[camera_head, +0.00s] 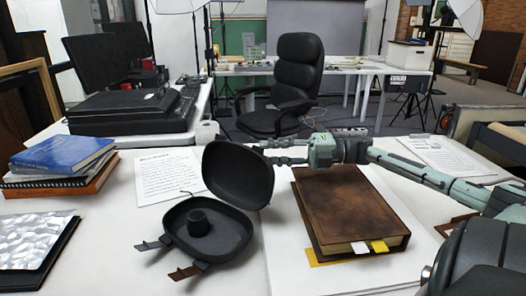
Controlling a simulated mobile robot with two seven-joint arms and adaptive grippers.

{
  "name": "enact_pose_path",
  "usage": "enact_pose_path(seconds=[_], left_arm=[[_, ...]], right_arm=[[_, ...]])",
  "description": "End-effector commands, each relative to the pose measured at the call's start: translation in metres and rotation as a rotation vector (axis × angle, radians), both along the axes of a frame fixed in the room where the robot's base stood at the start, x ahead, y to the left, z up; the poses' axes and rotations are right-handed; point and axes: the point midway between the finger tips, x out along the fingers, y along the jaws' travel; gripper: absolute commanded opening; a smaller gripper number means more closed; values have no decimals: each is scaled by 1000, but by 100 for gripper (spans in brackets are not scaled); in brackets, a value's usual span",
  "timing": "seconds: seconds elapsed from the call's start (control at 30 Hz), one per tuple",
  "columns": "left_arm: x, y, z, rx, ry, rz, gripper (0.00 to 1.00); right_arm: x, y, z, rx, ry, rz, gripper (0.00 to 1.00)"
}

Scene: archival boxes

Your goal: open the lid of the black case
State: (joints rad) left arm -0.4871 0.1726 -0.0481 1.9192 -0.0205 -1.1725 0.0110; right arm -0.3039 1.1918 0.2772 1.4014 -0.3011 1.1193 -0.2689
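The black case (222,236) lies on the white table, with its lower shell facing up and a short round post inside. Its lid (238,174) is raised, standing steeply at the back of the shell and tilted to the right. Small latches stick out at the shell's front left. My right gripper (268,152) reaches in from the right, above the brown book. Its two fingers look spread apart, with their tips at the lid's upper right edge. I cannot tell whether they touch the lid. My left gripper is not in view.
A thick brown book (348,205) with tabs lies right of the case, under my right arm. A stack of books (62,165) stands at the left. A silvery sheet (30,240) lies front left. A printed page (168,175) lies behind the case. Bare table shows around the case's left side.

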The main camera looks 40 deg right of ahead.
Motion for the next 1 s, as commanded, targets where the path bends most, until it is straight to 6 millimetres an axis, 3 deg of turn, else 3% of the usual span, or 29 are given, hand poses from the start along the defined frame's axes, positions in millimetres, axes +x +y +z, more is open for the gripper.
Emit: enact_pose_path(seconds=[0.4, 1.0], left_arm=[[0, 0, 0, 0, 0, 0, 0], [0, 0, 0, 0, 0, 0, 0]], right_arm=[[-17, -19, -1, 0, 1, 0, 29], [-18, -20, -1, -1, 1, 0, 29]])
